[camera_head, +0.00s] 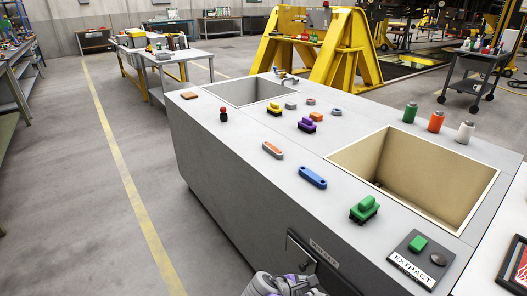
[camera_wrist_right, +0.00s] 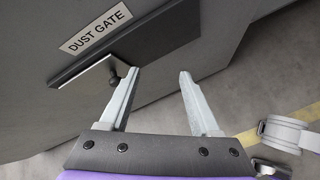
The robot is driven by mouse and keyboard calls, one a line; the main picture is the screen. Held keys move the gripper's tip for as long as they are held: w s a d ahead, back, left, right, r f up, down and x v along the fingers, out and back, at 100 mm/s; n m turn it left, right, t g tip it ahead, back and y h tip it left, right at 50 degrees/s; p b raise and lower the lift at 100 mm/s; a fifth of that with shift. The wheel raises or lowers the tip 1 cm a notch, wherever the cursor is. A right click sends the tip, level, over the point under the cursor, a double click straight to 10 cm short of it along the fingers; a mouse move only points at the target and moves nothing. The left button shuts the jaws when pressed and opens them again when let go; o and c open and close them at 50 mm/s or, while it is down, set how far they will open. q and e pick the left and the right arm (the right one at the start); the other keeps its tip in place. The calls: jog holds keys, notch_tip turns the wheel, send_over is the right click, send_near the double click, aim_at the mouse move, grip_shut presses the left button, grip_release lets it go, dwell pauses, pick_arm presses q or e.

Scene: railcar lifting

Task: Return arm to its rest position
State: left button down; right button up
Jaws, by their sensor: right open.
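My right gripper (camera_wrist_right: 160,74) is open in the right wrist view, with nothing between its two pale fingers. Its fingers point toward the grey cabinet front. The left finger is close beside a dark-framed metal gate plate (camera_wrist_right: 92,88) with a small dark knob (camera_wrist_right: 114,80); I cannot tell whether they touch. A label (camera_wrist_right: 96,28) above the plate reads DUST GATE. In the head view, a grey and purple part of my arm shows at the bottom edge, in front of the gate plate (camera_head: 301,252) and its label (camera_head: 324,253). My left gripper is not in view.
The grey workbench (camera_head: 240,152) has a beige-lined bin (camera_head: 430,165) and a sunken basin (camera_head: 245,90). A blue link (camera_head: 312,178), a green brush-like block (camera_head: 364,210) and an EXTRACT button panel (camera_head: 420,262) lie near its front edge. The floor (camera_head: 70,200) at left is clear.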

jog(key=s+d+r+m+y, duration=0.15)
jog(key=s+m+y, duration=0.25)
jog(key=s+m, duration=0.6)
jog(key=s+d+m+y, duration=0.35)
jog(key=s+m, duration=0.55)
jog(key=s, duration=0.3)
pick_arm(q)
notch_tip(320, 180, up, 24)
jog(key=w+t+p, duration=0.1)
jog(key=p, duration=1.9)
jog(key=shift+w+p, duration=0.2)
jog(key=shift+p, duration=0.2)
pick_arm(e)
notch_tip(320, 180, up, 23)
jog(key=w, duration=0.1)
jog(key=shift+w+a+r+n, duration=0.15)
jog(key=shift+w+n, duration=0.15)
jog(key=shift+w, duration=0.05)
pick_arm(q)
jog(key=shift+f, duration=0.1)
